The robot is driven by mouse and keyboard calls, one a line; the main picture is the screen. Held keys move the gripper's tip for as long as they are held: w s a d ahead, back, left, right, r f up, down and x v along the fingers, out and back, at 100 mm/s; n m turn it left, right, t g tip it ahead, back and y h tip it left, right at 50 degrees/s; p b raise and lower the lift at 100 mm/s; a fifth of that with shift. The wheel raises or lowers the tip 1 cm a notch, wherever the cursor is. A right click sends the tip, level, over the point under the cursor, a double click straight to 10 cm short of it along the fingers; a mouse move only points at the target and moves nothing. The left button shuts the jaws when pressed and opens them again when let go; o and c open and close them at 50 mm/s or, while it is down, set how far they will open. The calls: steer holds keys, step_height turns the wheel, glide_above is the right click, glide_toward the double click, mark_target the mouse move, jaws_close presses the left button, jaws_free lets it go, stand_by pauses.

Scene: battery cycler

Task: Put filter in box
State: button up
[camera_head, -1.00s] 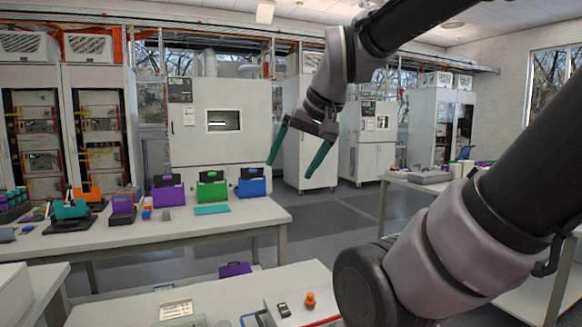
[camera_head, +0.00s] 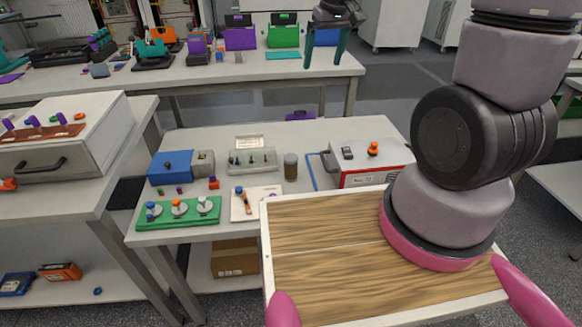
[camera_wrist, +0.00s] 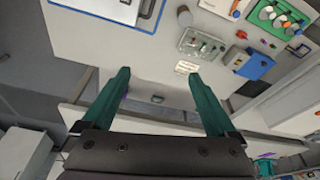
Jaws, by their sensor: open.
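My gripper (camera_head: 325,58) is at the top of the head view, with its two teal fingers pointing down and apart. It is open and empty, near the right end of the back table. In the wrist view the fingers (camera_wrist: 158,78) spread with nothing between them. A brown cardboard box (camera_head: 235,258) sits on the shelf under the middle table. I cannot tell for sure which thing is the filter. A small brown-grey cylinder (camera_head: 290,167) with a dark top stands upright on the middle table, and it also shows in the wrist view (camera_wrist: 184,17).
The middle table (camera_head: 222,133) holds a blue device (camera_head: 170,168), a green board (camera_head: 178,212), a grey tray (camera_head: 252,161) and a red-white instrument (camera_head: 370,163). Colored bins (camera_head: 284,35) line the back table. A wooden-topped tray (camera_head: 320,270) is at the front.

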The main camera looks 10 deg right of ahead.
steer(key=w+a+f+n+g, duration=0.1)
steer(key=a+f+n, duration=0.15)
steer(key=f, duration=0.55)
steer(key=w+a+f+n+g, duration=0.1)
steer(key=a+f+n, duration=0.15)
steer(key=f, duration=0.65)
steer(key=n, duration=0.1)
glide_above(290, 158)
steer(key=shift+g+h, duration=0.4)
step_height(290, 158, down, 8)
steer(key=shift+d+r, duration=0.1)
step_height(290, 158, down, 5)
steer(key=shift+w+f, duration=0.15)
steer(key=shift+f, duration=2.85)
jaws_close()
